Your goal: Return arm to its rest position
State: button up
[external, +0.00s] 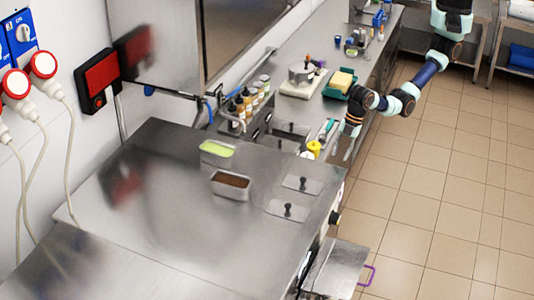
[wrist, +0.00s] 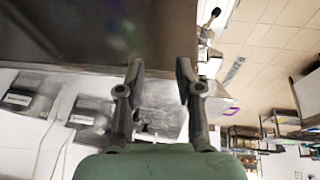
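My arm (external: 424,78) hangs in from the top right of the external view and reaches left over the front edge of the counter. My gripper (external: 343,150) is at its end, pointing down beside the counter's front edge; its fingers are small and hard to make out there. In the wrist view my gripper (wrist: 160,72) shows two dark fingers spread apart, with nothing held between them. A blurred grey steel surface lies behind them.
Near the gripper are a yellow-topped container (external: 313,149), a yellow block in a green tray (external: 342,82) and a white scale (external: 301,80). Green and brown filled pans (external: 232,184) sit on the steel top. An open drawer with a purple handle (external: 369,275) juts out. The tiled floor (external: 450,180) is clear.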

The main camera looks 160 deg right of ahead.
jog(key=a+f+n+t, duration=0.15)
jog(key=a+t, duration=0.35)
jog(key=a, duration=1.7)
jog(key=s+a+r+t+y, duration=0.2)
jog(key=s+a+r, duration=0.3)
jog(key=s+a, duration=0.8)
jog(key=shift+a+t, duration=0.3)
jog(key=shift+t, duration=0.6)
